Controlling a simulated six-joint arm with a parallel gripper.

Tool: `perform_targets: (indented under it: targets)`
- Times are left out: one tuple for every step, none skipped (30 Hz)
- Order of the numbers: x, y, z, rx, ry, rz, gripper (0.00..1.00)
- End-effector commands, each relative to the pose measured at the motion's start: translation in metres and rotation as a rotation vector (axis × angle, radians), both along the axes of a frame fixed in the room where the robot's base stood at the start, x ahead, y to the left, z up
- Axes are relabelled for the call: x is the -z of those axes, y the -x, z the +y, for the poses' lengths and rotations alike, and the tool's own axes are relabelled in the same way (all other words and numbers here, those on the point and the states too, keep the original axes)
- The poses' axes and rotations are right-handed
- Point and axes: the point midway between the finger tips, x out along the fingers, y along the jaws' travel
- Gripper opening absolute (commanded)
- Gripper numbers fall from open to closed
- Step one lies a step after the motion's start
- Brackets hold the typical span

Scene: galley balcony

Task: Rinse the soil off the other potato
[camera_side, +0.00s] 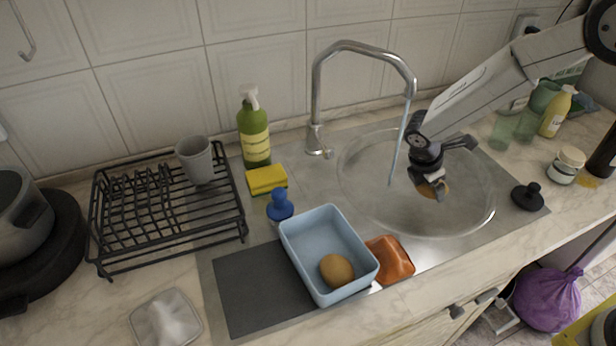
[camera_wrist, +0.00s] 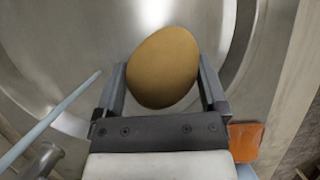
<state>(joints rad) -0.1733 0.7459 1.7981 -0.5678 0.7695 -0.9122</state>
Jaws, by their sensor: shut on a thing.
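My gripper (camera_side: 432,187) is shut on a brown potato (camera_wrist: 163,68), held over the round sink bowl (camera_side: 465,215). In the wrist view the potato sits between the two fingers of my gripper (camera_wrist: 163,85); its visible face looks evenly tan, and its far side is hidden. Water (camera_side: 398,145) runs from the tap (camera_side: 345,47) in a thin stream, left of the gripper. The stream also shows in the wrist view (camera_wrist: 50,120), apart from the potato. Another potato (camera_side: 337,270) lies in the light blue tub (camera_side: 300,232).
A black plug (camera_side: 528,196) lies right of the bowl. A black dish rack (camera_side: 165,230) is far left.

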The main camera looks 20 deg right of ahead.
Motion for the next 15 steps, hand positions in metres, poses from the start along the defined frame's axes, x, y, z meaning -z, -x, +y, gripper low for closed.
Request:
perform_targets:
  targets:
    - [-0.003,0.003,0.0,-0.001,0.0,-0.002,0.25]
    - [-0.004,0.005,0.0,-0.001,0.0,-0.002,0.25]
    - [-0.006,0.007,0.0,-0.001,0.0,-0.002,0.25]
    - [-0.008,0.008,0.0,-0.001,0.0,-0.002,0.25]
    - [-0.009,0.01,0.0,-0.001,0.0,-0.002,0.25]
    - [-0.011,0.012,0.0,-0.001,0.0,-0.002,0.25]
    - [-0.012,0.014,0.0,-0.001,0.0,-0.002,0.25]
    - [-0.013,0.015,-0.001,-0.001,0.0,-0.002,0.25]
    - [-0.015,0.018,-0.001,-0.001,0.0,-0.002,0.25]
    - [-0.016,0.019,-0.001,-0.001,0.0,-0.002,0.25]
    - [-0.018,0.021,-0.001,-0.001,0.0,-0.002,0.25]
    - [-0.019,0.023,-0.001,-0.001,0.0,-0.002,0.25]
    - [-0.021,0.025,-0.001,-0.001,0.0,-0.002,0.25]
    - [-0.022,0.026,-0.001,-0.001,0.0,-0.002,0.25]
    - [-0.024,0.028,-0.001,-0.001,0.0,-0.002,0.25]
